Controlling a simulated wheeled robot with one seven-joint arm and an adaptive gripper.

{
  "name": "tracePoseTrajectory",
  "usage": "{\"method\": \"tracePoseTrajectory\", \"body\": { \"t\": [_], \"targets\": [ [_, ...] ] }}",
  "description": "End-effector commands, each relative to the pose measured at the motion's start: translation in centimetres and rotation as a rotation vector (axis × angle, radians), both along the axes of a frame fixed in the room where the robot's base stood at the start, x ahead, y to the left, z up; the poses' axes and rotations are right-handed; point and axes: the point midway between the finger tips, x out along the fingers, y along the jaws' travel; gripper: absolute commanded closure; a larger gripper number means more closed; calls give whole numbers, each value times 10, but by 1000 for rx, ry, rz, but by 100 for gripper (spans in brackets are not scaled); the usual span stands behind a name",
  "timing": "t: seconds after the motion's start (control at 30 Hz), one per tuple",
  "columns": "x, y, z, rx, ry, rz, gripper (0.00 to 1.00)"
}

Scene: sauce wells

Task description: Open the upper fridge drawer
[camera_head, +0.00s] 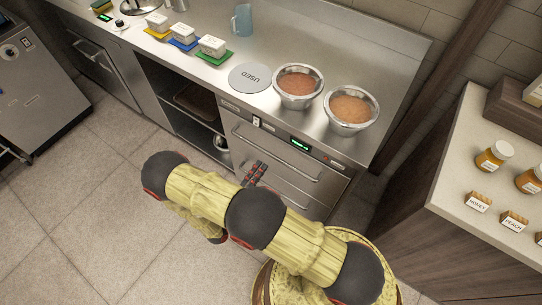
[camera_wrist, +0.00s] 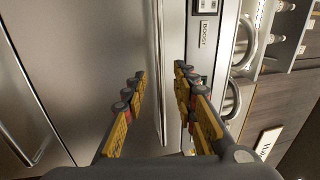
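The upper fridge drawer (camera_head: 262,141) is the steel front under the counter's control strip, and it looks shut. Its bar handle (camera_head: 300,170) runs across the front. In the wrist view the handle (camera_wrist: 158,60) runs upright between my two fingers. My gripper (camera_head: 255,172) is in front of the drawers in the head view. In the wrist view my gripper (camera_wrist: 160,76) is open, with one finger on each side of the handle. I cannot tell whether the fingertips reach around the bar. My arm hides part of the drawer fronts.
A lower drawer (camera_head: 285,195) sits below, its handle (camera_wrist: 22,145) at left in the wrist view. Two bowls of sauce (camera_head: 298,84) (camera_head: 351,108) stand on the counter above. An open shelf bay (camera_head: 183,112) is to the left. A wooden cabinet (camera_head: 470,225) stands at right.

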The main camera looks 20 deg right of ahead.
Motion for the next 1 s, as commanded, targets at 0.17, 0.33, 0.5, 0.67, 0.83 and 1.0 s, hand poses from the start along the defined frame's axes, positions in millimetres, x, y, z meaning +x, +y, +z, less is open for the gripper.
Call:
{"method": "tracePoseTrajectory", "body": {
  "t": [0.17, 0.33, 0.5, 0.67, 0.83, 1.0],
  "targets": [
    [11, -16, 2, -1, 2, -4, 72],
    [26, -37, 7, 0, 2, -4, 72],
    [37, -53, 12, 0, 0, -4, 72],
    [42, -60, 14, -1, 1, -2, 72],
    [43, -61, 15, 0, 1, -1, 72],
    [43, -60, 15, 0, 1, -1, 75]
  ]
}}
